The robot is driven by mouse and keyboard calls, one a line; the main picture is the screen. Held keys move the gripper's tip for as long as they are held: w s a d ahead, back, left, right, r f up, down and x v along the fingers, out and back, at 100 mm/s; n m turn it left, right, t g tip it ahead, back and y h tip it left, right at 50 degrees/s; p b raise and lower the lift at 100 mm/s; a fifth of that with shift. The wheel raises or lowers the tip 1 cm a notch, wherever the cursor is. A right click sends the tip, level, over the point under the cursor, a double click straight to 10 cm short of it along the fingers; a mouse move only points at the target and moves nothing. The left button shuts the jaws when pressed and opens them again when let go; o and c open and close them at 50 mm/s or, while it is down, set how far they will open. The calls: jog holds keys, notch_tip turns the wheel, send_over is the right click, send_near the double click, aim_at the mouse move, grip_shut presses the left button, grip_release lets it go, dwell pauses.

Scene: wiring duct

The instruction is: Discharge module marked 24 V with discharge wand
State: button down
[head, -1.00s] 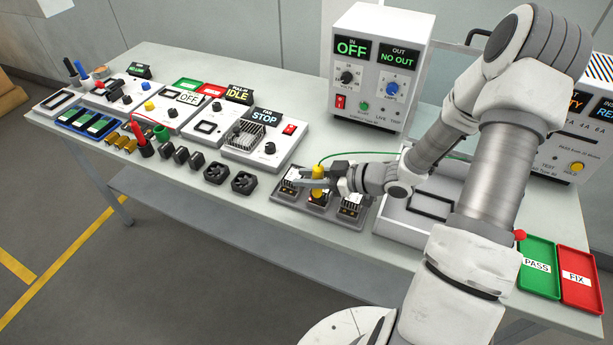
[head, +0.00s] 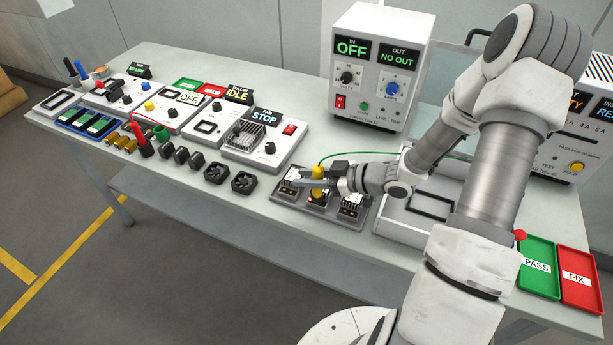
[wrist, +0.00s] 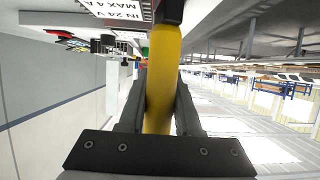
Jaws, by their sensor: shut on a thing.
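My gripper (head: 328,177) is shut on the yellow discharge wand (wrist: 162,80). In the head view the wand (head: 317,172) stands roughly upright over a grey tray (head: 290,197) that holds several small modules. The wand is over the middle module (head: 318,196); I cannot tell whether its tip touches it. In the wrist view a white label (wrist: 122,8) with "IN 24 V" lies close beside the wand's dark end. The other modules show to the left (head: 290,187) and right (head: 350,209) of the wand; their markings are too small to read in the head view.
A green wire runs from the wand toward the right. A power supply (head: 375,100) reading OFF and NO OUT stands behind. Two black fans (head: 230,178) lie left of the tray. A white fixture (head: 400,225) is at its right, then the green PASS (head: 537,262) and red FIX (head: 577,275) trays.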

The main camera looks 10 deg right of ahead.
notch_tip(320, 180, up, 7)
jog(key=p, duration=0.6)
dwell(0.7)
